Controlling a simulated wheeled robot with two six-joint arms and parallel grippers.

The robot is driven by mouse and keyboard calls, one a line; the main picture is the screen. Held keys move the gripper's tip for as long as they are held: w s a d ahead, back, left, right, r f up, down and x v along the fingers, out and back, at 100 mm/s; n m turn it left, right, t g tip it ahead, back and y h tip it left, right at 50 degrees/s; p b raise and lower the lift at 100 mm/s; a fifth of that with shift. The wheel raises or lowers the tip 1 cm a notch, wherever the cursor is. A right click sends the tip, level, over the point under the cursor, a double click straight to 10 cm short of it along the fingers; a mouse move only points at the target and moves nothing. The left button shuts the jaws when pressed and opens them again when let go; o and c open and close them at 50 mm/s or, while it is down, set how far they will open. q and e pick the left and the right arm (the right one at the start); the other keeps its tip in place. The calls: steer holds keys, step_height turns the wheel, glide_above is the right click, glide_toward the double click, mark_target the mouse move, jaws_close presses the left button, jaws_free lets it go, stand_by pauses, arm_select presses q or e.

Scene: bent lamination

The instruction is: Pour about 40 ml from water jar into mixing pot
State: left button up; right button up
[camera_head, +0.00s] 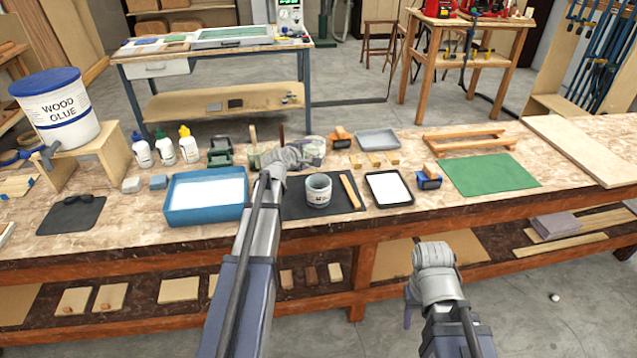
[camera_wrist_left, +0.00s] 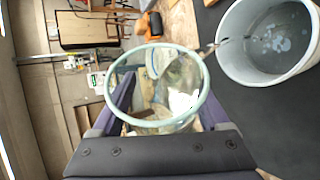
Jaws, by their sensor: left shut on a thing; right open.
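The water jar (camera_head: 315,147) is clear glass with a pale green rim. My left gripper (camera_head: 305,157) is shut on it, just behind the mixing pot in the head view. In the left wrist view the jar's round rim (camera_wrist_left: 110,85) faces the camera between the two fingers. The water level is hard to make out. The mixing pot (camera_head: 318,193) is a grey-white labelled tub standing upright on a dark mat. In the left wrist view the pot (camera_wrist_left: 232,62) is beside the jar, apart from it, with spots on its inside bottom. My right gripper (camera_head: 411,300) is open and empty, in front of the bench.
The dark mat (camera_head: 293,207) also holds a wooden stick (camera_head: 350,191). A blue tray (camera_head: 206,215) lies to the left and a black-rimmed white tray (camera_head: 388,188) to the right. Glue bottles (camera_head: 165,149) stand behind the blue tray. A green sheet (camera_head: 490,175) lies further right.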

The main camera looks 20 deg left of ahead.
arm_select(q)
steer(key=shift+a+f, duration=0.1)
steer(key=shift+a, duration=0.1)
